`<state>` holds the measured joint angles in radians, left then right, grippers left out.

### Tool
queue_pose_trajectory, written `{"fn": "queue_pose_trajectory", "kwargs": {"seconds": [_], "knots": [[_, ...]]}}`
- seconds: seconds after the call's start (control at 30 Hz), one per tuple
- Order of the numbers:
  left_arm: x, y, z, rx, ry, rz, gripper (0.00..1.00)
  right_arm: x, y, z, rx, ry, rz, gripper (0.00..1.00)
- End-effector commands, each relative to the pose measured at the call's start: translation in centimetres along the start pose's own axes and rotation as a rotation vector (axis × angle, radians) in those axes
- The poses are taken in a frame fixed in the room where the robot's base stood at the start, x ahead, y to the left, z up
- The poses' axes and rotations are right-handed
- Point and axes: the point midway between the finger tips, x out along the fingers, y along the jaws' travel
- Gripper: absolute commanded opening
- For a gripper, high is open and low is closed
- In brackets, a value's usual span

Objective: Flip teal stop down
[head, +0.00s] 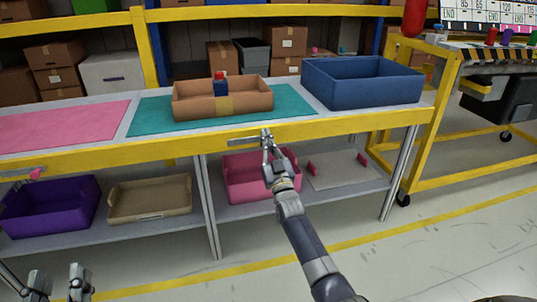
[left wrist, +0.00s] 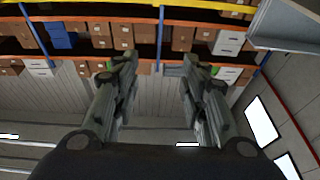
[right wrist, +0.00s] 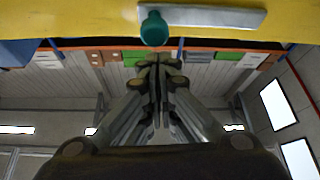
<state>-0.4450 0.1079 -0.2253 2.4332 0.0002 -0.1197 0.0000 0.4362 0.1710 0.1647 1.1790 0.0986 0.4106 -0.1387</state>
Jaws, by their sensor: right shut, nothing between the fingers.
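In the right wrist view the teal stop (right wrist: 154,29) is a rounded knob at the end of a grey metal plate (right wrist: 215,16) on the yellow table edge. In the head view the metal plate (head: 240,141) shows on the front beam, but the stop is hidden by my right gripper (head: 266,137). My right gripper, also in the right wrist view (right wrist: 158,60), is shut and empty, its tips right by the stop; contact cannot be told. My left gripper (head: 57,283) is open and empty at the lower left; its spread fingers show in the left wrist view (left wrist: 158,72).
On the tabletop are a brown box (head: 190,106) on a teal mat (head: 292,100), a blue bin (head: 362,91) and a pink mat (head: 60,125). A pink stop (head: 36,174) is on the beam at left. Bins, including a purple one (head: 50,208), fill the lower shelf.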

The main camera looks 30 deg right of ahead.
Motion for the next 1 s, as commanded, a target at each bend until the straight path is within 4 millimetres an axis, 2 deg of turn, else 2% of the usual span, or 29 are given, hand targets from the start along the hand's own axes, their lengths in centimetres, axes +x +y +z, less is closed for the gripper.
{"fn": "queue_pose_trajectory", "kwargs": {"seconds": [0.27,0.57,0.8,1.0], "knots": [[-0.9,-0.6,4.5,0.007,-0.252,-0.013,0.40,0.9,0.2,-1.4,0.000,0.003,0.000,0.00],[-3.6,-1.4,9.2,0.011,-0.524,-0.030,0.40,1.8,0.3,-2.7,0.001,0.004,0.000,0.00],[-6.8,-1.9,12.4,0.011,-0.740,-0.043,0.40,-2.2,0.4,-2.5,0.000,0.000,-0.001,0.00],[-9.7,-2.3,14.3,0.010,-0.901,-0.054,0.40,-5.5,0.5,-2.5,0.001,0.000,-0.001,0.00]]}}
